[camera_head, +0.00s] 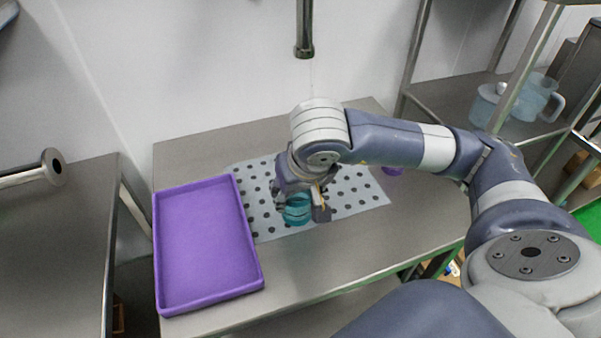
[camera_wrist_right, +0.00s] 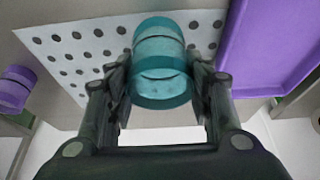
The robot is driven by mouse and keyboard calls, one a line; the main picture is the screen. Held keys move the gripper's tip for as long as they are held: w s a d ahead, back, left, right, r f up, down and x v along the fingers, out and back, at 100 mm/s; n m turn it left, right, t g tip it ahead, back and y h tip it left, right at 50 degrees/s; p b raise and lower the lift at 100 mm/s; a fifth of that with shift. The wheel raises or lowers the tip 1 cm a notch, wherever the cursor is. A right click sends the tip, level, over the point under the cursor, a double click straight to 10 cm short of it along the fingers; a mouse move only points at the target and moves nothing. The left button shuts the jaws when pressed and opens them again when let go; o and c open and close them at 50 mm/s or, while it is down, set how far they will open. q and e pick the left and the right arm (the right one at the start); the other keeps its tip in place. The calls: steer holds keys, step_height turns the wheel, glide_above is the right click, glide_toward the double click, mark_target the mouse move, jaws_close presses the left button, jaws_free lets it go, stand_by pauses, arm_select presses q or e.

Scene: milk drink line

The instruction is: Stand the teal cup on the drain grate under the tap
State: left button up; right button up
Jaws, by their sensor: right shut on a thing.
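The teal cup (camera_head: 297,213) is between the fingers of my right gripper (camera_head: 303,205), which is shut on it. In the right wrist view the teal cup (camera_wrist_right: 160,65) shows between both fingers (camera_wrist_right: 163,95). The drain grate (camera_head: 262,222) is a pale sheet with dark holes on the steel table. The cup is over its front part; I cannot tell whether its base touches. The tap (camera_head: 304,38) hangs down at the wall, behind and above the grate. My right wrist hides part of the grate. My left gripper is not in view.
A purple tray (camera_head: 208,295) lies left of the grate. A purple cup (camera_wrist_right: 14,90) stands beside the grate, mostly hidden by my right arm in the head view. Blue jugs (camera_head: 537,97) stand on the right shelf. The table front (camera_head: 330,268) is clear.

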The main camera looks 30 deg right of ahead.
steer(key=shift+w+d+f+p, duration=0.75)
steer(key=shift+w+d, duration=0.65)
steer(key=shift+w, duration=0.3)
steer(key=shift+w+d+f+p, duration=0.7)
steer(key=shift+w+d, duration=0.75)
steer(key=shift+w, duration=0.25)
steer(key=shift+w+d+f+p, duration=0.75)
steer(key=shift+w+d, duration=0.65)
steer(key=shift+w, duration=0.3)
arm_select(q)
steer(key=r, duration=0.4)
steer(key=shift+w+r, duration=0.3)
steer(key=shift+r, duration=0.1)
arm_select(e)
steer(key=shift+f, duration=0.15)
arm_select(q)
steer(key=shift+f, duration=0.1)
arm_select(e)
steer(key=shift+f, duration=0.1)
steer(key=shift+f+b, duration=0.1)
steer(key=shift+b, duration=0.25)
steer(key=o, duration=0.9)
steer(key=shift+o, duration=0.2)
steer(key=shift+r, duration=0.2)
